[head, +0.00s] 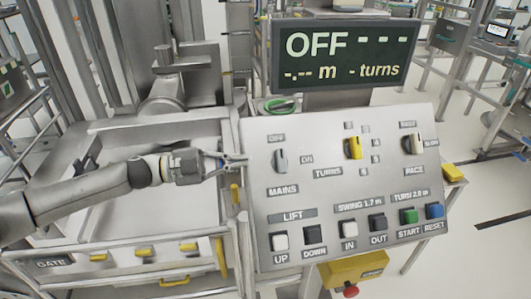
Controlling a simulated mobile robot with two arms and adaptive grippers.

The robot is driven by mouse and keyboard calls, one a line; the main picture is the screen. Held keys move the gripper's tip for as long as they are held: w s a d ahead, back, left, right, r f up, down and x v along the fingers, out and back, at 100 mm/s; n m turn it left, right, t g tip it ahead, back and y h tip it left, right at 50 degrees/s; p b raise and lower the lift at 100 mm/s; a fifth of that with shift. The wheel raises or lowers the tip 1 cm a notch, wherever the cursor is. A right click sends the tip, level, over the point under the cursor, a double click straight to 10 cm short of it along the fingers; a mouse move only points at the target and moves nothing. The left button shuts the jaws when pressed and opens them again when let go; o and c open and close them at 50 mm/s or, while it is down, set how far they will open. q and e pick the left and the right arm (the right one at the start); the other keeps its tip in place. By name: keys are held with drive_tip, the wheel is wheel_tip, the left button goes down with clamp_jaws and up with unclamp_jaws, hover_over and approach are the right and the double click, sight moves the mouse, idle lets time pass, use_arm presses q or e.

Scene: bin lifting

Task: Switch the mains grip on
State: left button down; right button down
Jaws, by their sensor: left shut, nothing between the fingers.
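The mains grip (280,161) is a grey rotary knob at the upper left of the tilted control panel (318,194). It stands about upright, pointing toward the OFF label above it; the ON label is to its right. The display (345,56) above the panel reads OFF with dashes. My left gripper (240,160) is at the panel's left edge, shut and empty, its fingertips pointing right toward the mains grip. A gap shows between the fingertips and the grip. My right gripper is not in view.
Push buttons, including a green START (409,216) and a blue RESET (434,211), line the panel's lower edge. Metal rails and a gate frame stand at left.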

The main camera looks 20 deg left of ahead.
sight(281, 161)
use_arm(q)
drive_tip(key=p+x, duration=0.2)
drive_tip(key=x, duration=0.3)
drive_tip(key=shift+w+r, duration=0.1)
drive_tip(key=shift+r, duration=0.1)
drive_tip(key=shift+w+d+f+p, duration=0.1)
drive_tip(key=shift+w+d+p, duration=0.25)
drive_tip(key=shift+d, duration=0.25)
drive_tip(key=shift+d+f, duration=0.1)
